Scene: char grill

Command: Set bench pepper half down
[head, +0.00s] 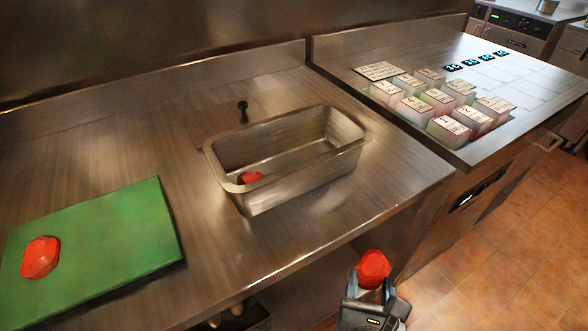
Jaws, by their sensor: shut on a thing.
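My gripper (372,287) is at the bottom right, in front of the steel bench and over the tiled floor. It is shut on a red pepper half (373,266), held above its jaws. Another red pepper half (40,257) lies on the green cutting board (115,235) at the left of the bench (95,130). A third red piece (249,178) lies inside the steel pan (290,180), near its left end, partly hidden by the rim.
A small black fitting (243,110) stands behind the pan. Bare bench lies between board and pan.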

